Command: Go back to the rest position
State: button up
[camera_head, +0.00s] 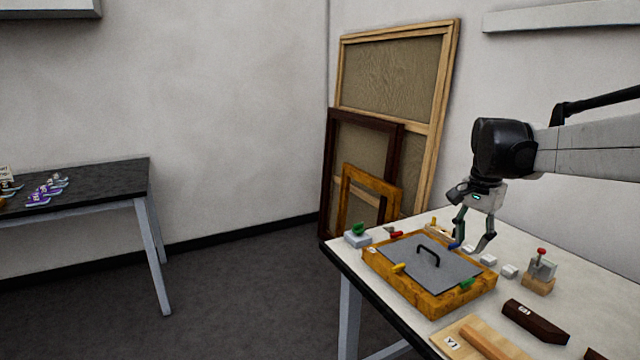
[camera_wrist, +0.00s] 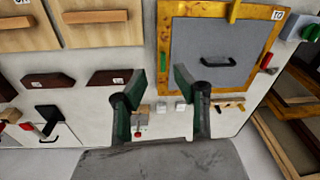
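My gripper (camera_head: 472,243) hangs pointing down above the far right side of the work table (camera_head: 585,262). Its two fingers stand apart, and in the wrist view (camera_wrist: 160,80) nothing shows held between them. A gilt wooden frame (camera_head: 428,300) with a grey panel (camera_head: 425,266) and a black handle (camera_head: 428,252) lies on the table, left of my gripper in the head view. A yellow clamp (camera_head: 398,268) and a green clamp (camera_head: 466,284) sit at the frame's edge. A small blue piece (camera_head: 454,246) shows near my left finger; I cannot tell whether they touch.
Small white blocks (camera_head: 509,271), a red-knobbed tool (camera_head: 540,265), a dark wooden piece (camera_head: 535,322) and a board with an orange bar (camera_head: 485,342) lie on the table. Large frames (camera_head: 450,75) lean on the wall behind. A second table (camera_head: 110,180) stands at left, with open floor between.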

jog(key=s+a+r+n+t, duration=0.1)
jog(key=s+a+n, duration=0.2)
jog(key=s+a, duration=0.3)
jog(key=s+a+n+t, duration=0.2)
jog(key=s+a, duration=0.1)
jog(key=s, duration=0.5)
jog(key=s+a+f+n+t, duration=0.1)
jog(key=s+a+f+n, duration=0.2)
jog(key=s, duration=0.3)
jog(key=s+a+f+n+t, duration=0.1)
jog(key=s+a+f+n, duration=0.1)
jog(key=s, duration=0.5)
jog(key=shift+s+a+f+n+t, duration=0.2)
jog(key=shift+a+f+n+t, duration=0.3)
jog(key=shift+f, duration=0.5)
jog(key=shift+a, duration=0.1)
